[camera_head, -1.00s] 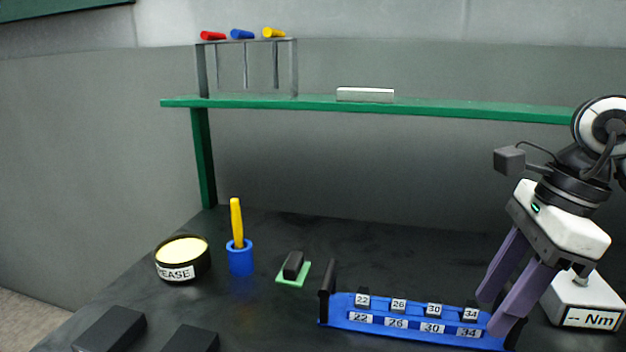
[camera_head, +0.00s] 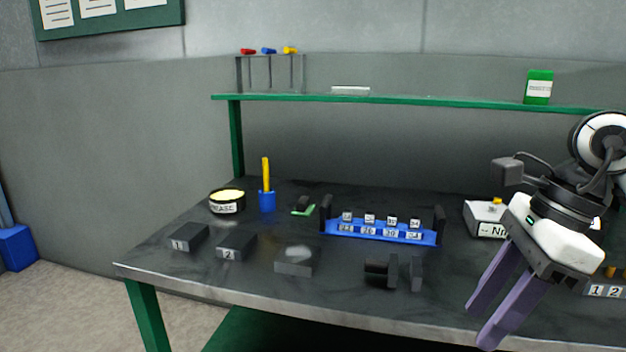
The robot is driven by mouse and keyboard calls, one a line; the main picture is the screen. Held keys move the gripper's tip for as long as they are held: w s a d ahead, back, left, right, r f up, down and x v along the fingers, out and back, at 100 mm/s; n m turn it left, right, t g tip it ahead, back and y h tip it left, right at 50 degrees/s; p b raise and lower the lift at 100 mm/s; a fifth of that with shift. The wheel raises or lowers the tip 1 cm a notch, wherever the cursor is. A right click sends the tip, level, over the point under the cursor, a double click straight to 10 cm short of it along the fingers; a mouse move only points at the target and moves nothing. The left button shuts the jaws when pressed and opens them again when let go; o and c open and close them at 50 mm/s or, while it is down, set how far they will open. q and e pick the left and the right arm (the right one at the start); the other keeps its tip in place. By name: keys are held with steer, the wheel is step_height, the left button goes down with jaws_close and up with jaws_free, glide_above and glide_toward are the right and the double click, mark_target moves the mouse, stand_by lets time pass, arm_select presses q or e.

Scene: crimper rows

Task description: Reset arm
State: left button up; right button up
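My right gripper (camera_head: 483,326) hangs at the right of the head view, in front of the table's front edge. Its two purple fingers are apart with nothing between them. The blue rack (camera_head: 375,231) with several numbered dies stands on the dark table (camera_head: 330,275), left of and beyond the gripper. A white torque box (camera_head: 482,218) marked "Nm" is partly hidden behind my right arm. My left gripper is not in view.
A grease tin (camera_head: 227,202), a blue cup (camera_head: 267,201) with a yellow handle, and black blocks marked 1 (camera_head: 189,237) and 2 (camera_head: 237,246) stand at the left. A grey block (camera_head: 297,261) and black holder (camera_head: 381,271) are near the front. A green shelf (camera_head: 420,101) spans the back.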

steer(key=s+a+f+m+g+y, duration=0.15)
steer(key=a+y, duration=0.35)
steer(key=a, duration=0.5)
steer(key=s+a+f+m+g+y, duration=0.1)
steer(key=s+a+g+y, duration=0.3)
steer(key=a, duration=0.6)
steer(key=w+a+r+m+t+y, duration=0.25)
steer(key=w+m+t+y, duration=0.25)
steer(key=m+t+y, duration=0.5)
steer(key=w+d+f+m+t+h, duration=0.3)
steer(key=d+f+m+t+h, duration=0.35)
steer(key=m, duration=0.65)
steer(key=w+d+f+m+t+h, duration=0.3)
steer(key=f+m+t+h, duration=0.5)
steer(key=m, duration=0.5)
steer(key=s+d+f+m+g+h, duration=0.1)
steer(key=s+d+f+m+g, duration=0.1)
steer(key=s+f, duration=0.4)
steer(key=s+d+f+m+g+h, duration=0.2)
steer(key=s+f+m+g, duration=0.3)
steer(key=f, duration=0.7)
steer(key=s+d+f+m+g+h+p, duration=0.1)
steer(key=s+d+f+m+g+h, duration=0.1)
steer(key=s+f, duration=0.6)
steer(key=shift+f+m+g, duration=0.5)
steer(key=shift+m+g, duration=0.25)
steer(key=shift+g, duration=0.25)
